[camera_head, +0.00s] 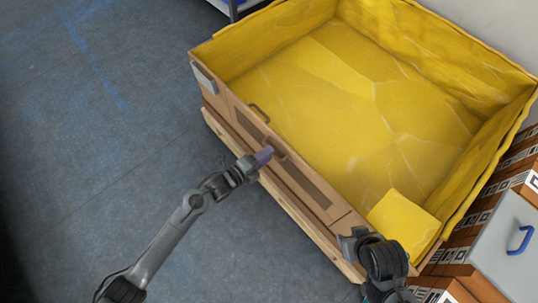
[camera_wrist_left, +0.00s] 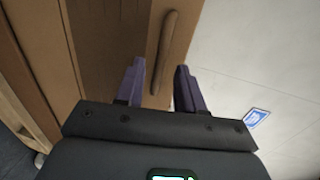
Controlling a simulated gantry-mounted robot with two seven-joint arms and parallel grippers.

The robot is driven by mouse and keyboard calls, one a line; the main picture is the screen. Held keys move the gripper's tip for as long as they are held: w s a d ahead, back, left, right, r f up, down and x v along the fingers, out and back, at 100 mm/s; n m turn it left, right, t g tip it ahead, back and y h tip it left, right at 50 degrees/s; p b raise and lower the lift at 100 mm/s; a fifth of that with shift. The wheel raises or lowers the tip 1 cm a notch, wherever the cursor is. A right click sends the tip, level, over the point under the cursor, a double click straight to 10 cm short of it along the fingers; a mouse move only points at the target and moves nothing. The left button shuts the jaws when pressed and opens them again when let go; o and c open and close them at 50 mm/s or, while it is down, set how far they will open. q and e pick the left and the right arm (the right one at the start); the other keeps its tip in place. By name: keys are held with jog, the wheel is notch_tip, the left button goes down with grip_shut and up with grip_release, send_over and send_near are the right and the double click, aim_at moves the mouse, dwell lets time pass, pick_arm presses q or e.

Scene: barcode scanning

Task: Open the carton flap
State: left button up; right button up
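The carton (camera_head: 230,105) is a large brown box lined with yellow sheeting, and its top is open. Its brown front flap (camera_head: 325,200) stands upright along the near-left side, with a dark inset panel and handles. My left gripper (camera_head: 264,155) is at this flap, close to a handle (camera_head: 278,150). In the left wrist view the purple fingers (camera_wrist_left: 160,88) are apart, and the lower end of a brown bar handle (camera_wrist_left: 168,50) lies between them. Contact cannot be told. My right gripper (camera_head: 352,243) is low by the carton's near corner, and its fingers are unclear.
A yellow block (camera_head: 404,218) lies in the carton's near corner. The carton rests on a wooden pallet (camera_head: 285,197). Stacked labelled boxes and a grey case with a blue handle (camera_head: 520,240) stand at the right. The blue-grey floor (camera_head: 110,120) at the left is clear.

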pick_arm(q)
jog(key=shift+b+x, duration=0.3)
jog(key=shift+x, duration=0.65)
jog(key=shift+c, duration=0.5)
grip_shut()
